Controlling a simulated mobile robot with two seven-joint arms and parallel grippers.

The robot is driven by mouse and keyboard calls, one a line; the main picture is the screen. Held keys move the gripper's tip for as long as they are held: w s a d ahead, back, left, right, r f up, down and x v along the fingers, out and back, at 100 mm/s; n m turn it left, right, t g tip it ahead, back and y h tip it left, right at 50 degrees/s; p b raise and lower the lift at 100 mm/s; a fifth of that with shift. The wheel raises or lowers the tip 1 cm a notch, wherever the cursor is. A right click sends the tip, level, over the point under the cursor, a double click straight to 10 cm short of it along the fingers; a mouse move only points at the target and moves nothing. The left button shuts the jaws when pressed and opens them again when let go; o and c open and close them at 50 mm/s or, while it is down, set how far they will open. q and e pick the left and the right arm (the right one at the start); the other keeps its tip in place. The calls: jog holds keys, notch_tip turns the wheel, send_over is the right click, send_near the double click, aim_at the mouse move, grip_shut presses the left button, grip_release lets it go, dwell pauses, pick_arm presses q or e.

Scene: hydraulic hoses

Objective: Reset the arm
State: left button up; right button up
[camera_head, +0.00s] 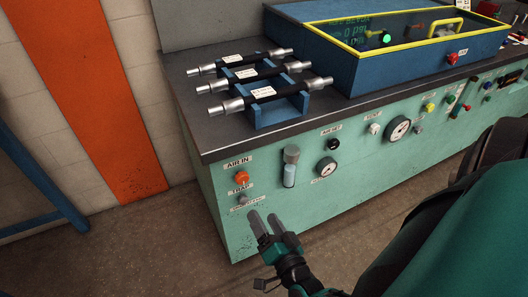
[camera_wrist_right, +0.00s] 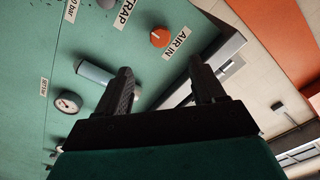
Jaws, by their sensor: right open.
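My right gripper (camera_head: 272,224) is in front of the green bench panel, low in the head view, near the lower left knobs. It is open and empty; its two dark fingers also show apart in the right wrist view (camera_wrist_right: 161,82). In that view the green panel with the orange AIR IN knob (camera_wrist_right: 160,37) lies beyond the fingers. No contact with the panel can be made out. My left gripper is in neither view.
Several hoses with metal ends, one of them a front hose (camera_head: 264,93), lie on a blue rack (camera_head: 262,120) on the dark benchtop (camera_head: 212,137). A blue test box (camera_head: 372,75) with a yellow-edged lid stands right of it. Gauges and knobs line the green panel (camera_head: 226,216). Floor (camera_head: 150,255) at left is clear.

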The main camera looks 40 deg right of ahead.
dwell(0.3)
jog(key=s+a+r+n+g+y+p, duration=0.1)
jog(key=s+a+n+g+y, duration=0.3)
jog(key=a+n, duration=0.5)
jog(key=r+n+g+y, duration=0.1)
jog(key=n+g+y, duration=0.1)
jog(key=n, duration=0.3)
jog(key=shift+g+p, duration=0.3)
jog(key=shift+p, duration=0.05)
